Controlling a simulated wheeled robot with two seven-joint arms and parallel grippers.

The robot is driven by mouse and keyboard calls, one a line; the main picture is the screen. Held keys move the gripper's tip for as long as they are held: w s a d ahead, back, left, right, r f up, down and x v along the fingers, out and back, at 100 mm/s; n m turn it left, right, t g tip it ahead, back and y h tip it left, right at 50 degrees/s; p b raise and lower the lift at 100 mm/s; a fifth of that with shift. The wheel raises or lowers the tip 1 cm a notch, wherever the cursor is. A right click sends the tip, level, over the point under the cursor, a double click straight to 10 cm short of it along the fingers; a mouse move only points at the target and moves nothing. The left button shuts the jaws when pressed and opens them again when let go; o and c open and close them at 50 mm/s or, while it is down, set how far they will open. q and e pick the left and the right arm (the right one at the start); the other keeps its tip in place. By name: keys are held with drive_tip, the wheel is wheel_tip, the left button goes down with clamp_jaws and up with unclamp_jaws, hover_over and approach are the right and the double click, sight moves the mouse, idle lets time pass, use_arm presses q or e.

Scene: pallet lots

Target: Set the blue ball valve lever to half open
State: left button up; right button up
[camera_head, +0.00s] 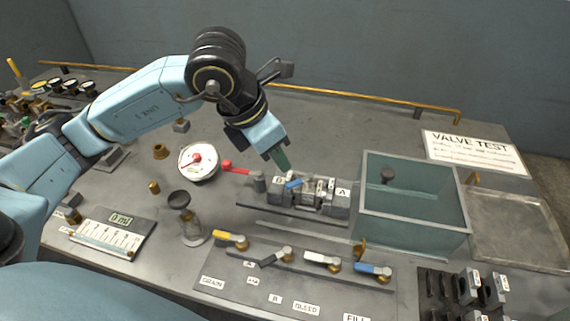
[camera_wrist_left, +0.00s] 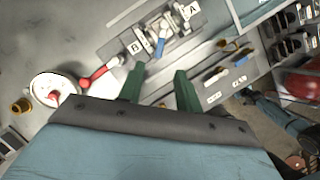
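A blue valve lever (camera_head: 375,269) is at the right end of a row of brass valves, above the FILL label. It also shows in the left wrist view (camera_wrist_left: 239,63). A second blue lever (camera_head: 293,184) sits on the grey block marked A and B (camera_head: 335,200), angled across it (camera_wrist_left: 161,46). My left gripper (camera_head: 279,160) is above and just behind that block, pointing down. In the left wrist view its two green fingers (camera_wrist_left: 158,84) stand apart with nothing between them. A dark-tipped blue arm, seemingly my right one, shows small at the right of that view; its fingers are unclear.
Yellow (camera_head: 230,238), grey (camera_head: 277,256) and white (camera_head: 322,260) levers share the row. A red lever (camera_head: 236,169) and a round gauge (camera_head: 199,161) stand left of the block. A glass-walled tank (camera_head: 412,236) is to its right. A brass rail (camera_head: 360,104) runs along the back.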

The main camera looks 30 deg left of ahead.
use_arm(q)
drive_tip(key=v, duration=0.4)
drive_tip(key=shift+a+r, duration=0.1)
drive_tip(key=shift+r, duration=0.25)
use_arm(e)
drive_tip(key=shift+s+a+r, duration=0.1)
drive_tip(key=shift+a+r, duration=0.15)
drive_tip(key=shift+a, duration=0.1)
